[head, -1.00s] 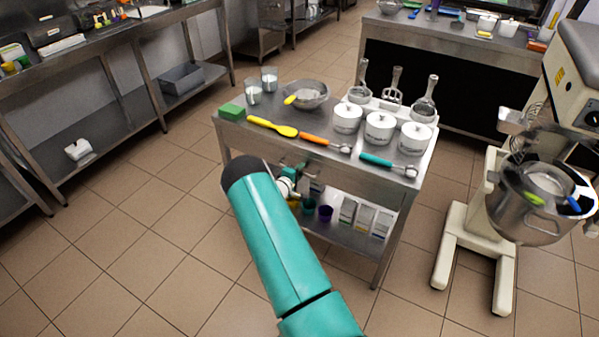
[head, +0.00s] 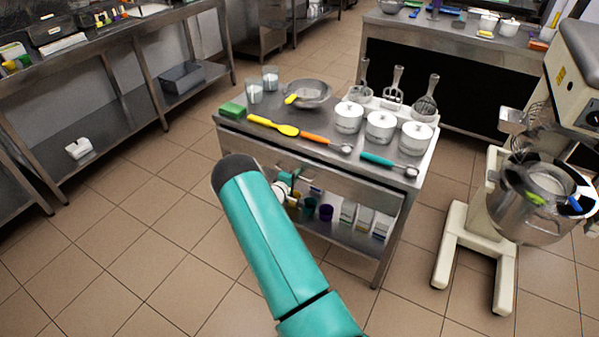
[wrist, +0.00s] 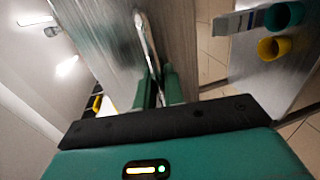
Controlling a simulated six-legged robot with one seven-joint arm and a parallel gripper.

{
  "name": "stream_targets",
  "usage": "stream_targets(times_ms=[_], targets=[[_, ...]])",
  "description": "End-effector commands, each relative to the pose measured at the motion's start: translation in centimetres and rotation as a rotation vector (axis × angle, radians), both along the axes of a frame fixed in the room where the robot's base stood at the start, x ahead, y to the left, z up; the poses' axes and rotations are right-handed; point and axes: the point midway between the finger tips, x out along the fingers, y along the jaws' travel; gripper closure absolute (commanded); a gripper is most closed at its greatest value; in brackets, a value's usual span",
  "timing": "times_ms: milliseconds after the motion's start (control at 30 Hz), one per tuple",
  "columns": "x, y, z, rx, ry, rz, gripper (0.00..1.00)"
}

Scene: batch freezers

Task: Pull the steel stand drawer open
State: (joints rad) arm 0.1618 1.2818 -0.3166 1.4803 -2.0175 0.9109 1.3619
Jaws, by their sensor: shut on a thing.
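The steel stand (head: 268,136) stands in the middle of the head view, with its drawer front (head: 345,180) under the top. In the wrist view the brushed steel front (wrist: 185,35) fills the middle, and a bar handle (wrist: 146,38) runs along it. My gripper (wrist: 160,90) is shut on the handle, with its green fingers on both sides of the bar. In the head view my gripper (head: 284,188) is partly hidden behind my teal arm, at the stand's front. I cannot tell how far the drawer is out.
Spoons, white pots (head: 380,126), a metal bowl (head: 308,93) and a green sponge (head: 232,110) rest on the stand's top. Cups (head: 326,212) and boxes stand on its lower shelf. A mixer (head: 535,205) stands at right. Tiled floor (head: 150,250) is free at left.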

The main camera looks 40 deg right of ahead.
Motion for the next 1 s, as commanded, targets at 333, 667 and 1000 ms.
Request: stream_targets(times_ms=[333, 667, 1000], targets=[[-2.8, 8.2, 0.0, 0.0, 0.002, 0.005, 1.0], [-5.2, 15.0, 0.0, 0.001, 0.0, 0.003, 1.0], [-6.3, 17.7, 0.0, 0.0, 0.0, 0.0, 1.0]])
